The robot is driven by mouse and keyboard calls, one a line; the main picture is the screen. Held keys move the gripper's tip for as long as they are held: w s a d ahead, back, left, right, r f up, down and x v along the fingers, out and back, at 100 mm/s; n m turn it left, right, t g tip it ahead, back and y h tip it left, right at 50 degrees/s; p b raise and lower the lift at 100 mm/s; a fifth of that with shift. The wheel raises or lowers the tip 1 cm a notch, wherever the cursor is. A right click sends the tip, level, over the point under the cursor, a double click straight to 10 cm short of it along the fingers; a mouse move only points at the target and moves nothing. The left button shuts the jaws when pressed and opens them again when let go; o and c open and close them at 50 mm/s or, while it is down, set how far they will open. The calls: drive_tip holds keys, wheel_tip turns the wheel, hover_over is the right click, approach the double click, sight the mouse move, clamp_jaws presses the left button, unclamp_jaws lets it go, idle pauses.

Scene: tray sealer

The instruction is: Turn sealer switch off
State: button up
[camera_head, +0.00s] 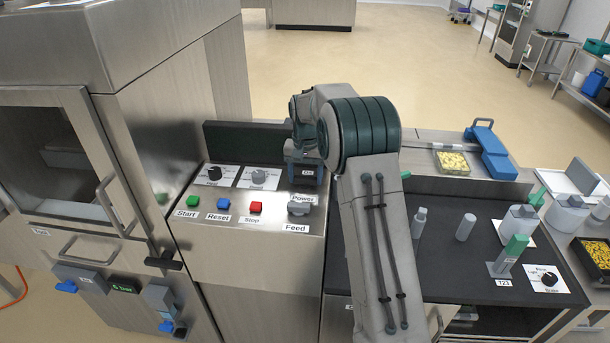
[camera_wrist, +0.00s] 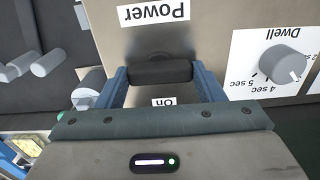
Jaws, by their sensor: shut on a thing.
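The sealer's power switch, a black knob (camera_wrist: 160,72), sits on the metal panel under an upside-down Power label (camera_wrist: 154,12) in the wrist view. Its grip lies crosswise in that picture, and an On label (camera_wrist: 163,102) shows partly at my gripper's edge. My gripper (camera_wrist: 161,76) has its two blue fingers on either side of the knob, shut on it. In the head view my gripper (camera_head: 304,172) is at the right end of the control panel (camera_head: 250,248), and the knob is hidden behind it. The Power label (camera_head: 303,198) shows just below.
A grey Feed knob (camera_head: 298,209) is close to my gripper. Start (camera_head: 192,201), Reset (camera_head: 223,203) and Stop (camera_head: 255,207) buttons line the panel's front. A Dwell knob (camera_wrist: 284,63) is close by too.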

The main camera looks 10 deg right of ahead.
sight(305, 177)
drive_tip(key=shift+r, duration=0.1)
drive_tip(key=o, duration=1)
wheel_tip(305, 177, up, 14)
drive_tip(key=shift+f+b, duration=0.15)
drive_tip(key=shift+b, duration=0.2)
